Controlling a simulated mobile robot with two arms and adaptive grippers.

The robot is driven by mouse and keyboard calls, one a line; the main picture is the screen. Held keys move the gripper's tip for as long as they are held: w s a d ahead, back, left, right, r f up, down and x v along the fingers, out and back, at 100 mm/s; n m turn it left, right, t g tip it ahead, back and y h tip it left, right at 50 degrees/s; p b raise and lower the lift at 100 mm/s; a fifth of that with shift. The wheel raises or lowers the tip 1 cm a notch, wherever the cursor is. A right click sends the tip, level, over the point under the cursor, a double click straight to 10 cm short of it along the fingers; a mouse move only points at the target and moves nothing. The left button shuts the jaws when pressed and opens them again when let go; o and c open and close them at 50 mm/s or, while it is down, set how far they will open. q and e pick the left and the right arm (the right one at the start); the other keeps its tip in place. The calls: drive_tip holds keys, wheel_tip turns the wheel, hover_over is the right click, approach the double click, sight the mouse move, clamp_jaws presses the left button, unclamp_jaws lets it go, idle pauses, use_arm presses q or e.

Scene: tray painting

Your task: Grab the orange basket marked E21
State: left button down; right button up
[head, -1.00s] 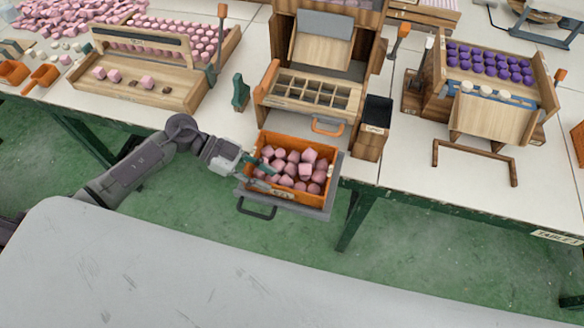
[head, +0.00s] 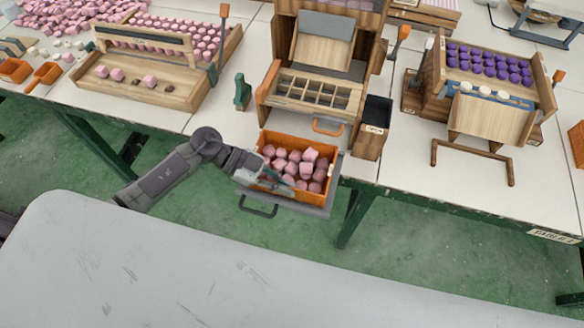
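An orange basket (head: 320,148) filled with pink blocks sits on a pulled-out grey drawer or tray (head: 314,210) below the front edge of the table. Its marking cannot be read in the head view. My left gripper (head: 276,181) reaches in from the left, over the basket's front left corner. Its fingers overlap the front wall and the nearest pink blocks. I cannot tell whether they are apart or closed on the basket's wall. The gripper hides part of the front wall. My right gripper is not in view.
A dark handle (head: 258,211) sticks out in front of the drawer. Above it stands a wooden station with a compartment tray (head: 300,108). A black bin (head: 377,113) stands to the right. A pale grey surface (head: 200,270) fills the foreground.

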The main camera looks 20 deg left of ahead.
use_arm(q)
drive_tip(key=shift+w, duration=0.1)
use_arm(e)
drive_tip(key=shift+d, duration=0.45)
use_arm(q)
drive_tip(key=shift+r, duration=0.15)
